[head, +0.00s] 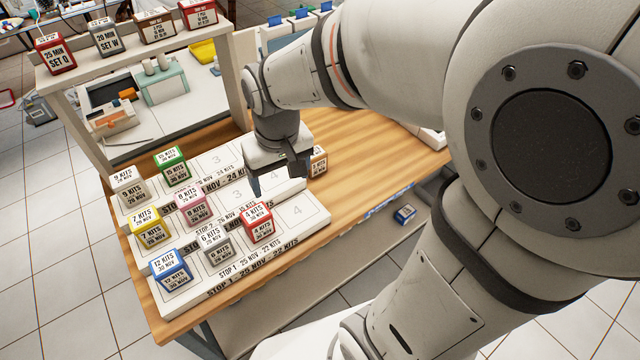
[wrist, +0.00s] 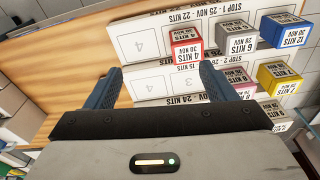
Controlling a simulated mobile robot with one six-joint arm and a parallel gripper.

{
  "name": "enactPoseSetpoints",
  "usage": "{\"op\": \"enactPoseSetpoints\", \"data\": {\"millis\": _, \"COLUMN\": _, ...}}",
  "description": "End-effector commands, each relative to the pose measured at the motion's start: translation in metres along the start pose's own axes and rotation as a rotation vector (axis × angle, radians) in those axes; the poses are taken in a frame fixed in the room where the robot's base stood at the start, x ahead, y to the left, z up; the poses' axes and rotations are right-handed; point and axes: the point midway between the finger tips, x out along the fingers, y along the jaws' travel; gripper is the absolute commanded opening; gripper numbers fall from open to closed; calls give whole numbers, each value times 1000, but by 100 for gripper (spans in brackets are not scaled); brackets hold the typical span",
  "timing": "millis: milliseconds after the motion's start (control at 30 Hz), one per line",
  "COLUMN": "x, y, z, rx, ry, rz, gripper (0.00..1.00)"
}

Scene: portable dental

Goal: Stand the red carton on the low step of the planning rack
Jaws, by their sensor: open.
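The red carton (head: 257,222), labelled 4 KITS, stands upright on the low front step of the white planning rack (head: 318,222), right of a grey carton (head: 215,247) and left of the bare slot marked 4. It also shows in the wrist view (wrist: 186,48), beyond my fingertips. My gripper (head: 277,180) is open and empty, above the middle step, apart from the red carton. In the wrist view my two fingers (wrist: 161,70) are spread, with bare slots of the rack between and beyond them.
A blue carton (head: 170,273) shares the low step. Yellow (head: 149,228) and pink (head: 190,207) cartons stand on the middle step, white (head: 129,187) and green (head: 171,166) on the high one. A brown-sided carton (head: 318,161) is behind my gripper. The table is clear at right.

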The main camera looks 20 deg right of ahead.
Motion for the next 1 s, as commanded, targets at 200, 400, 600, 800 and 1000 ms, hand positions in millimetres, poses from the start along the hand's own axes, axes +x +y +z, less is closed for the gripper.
{"op": "enactPoseSetpoints", "data": {"millis": 200, "x": -35, "y": 37, "z": 57, "rx": 113, "ry": 106, "rz": 20, "gripper": 78}}
{"op": "enactPoseSetpoints", "data": {"millis": 400, "x": -44, "y": 45, "z": 84, "rx": 160, "ry": 150, "rz": 33, "gripper": 78}}
{"op": "enactPoseSetpoints", "data": {"millis": 600, "x": -44, "y": 46, "z": 88, "rx": 166, "ry": 155, "rz": 35, "gripper": 78}}
{"op": "enactPoseSetpoints", "data": {"millis": 800, "x": -44, "y": 46, "z": 88, "rx": 165, "ry": 155, "rz": 35, "gripper": 78}}
{"op": "enactPoseSetpoints", "data": {"millis": 1000, "x": -44, "y": 46, "z": 87, "rx": 165, "ry": 155, "rz": 35, "gripper": 78}}
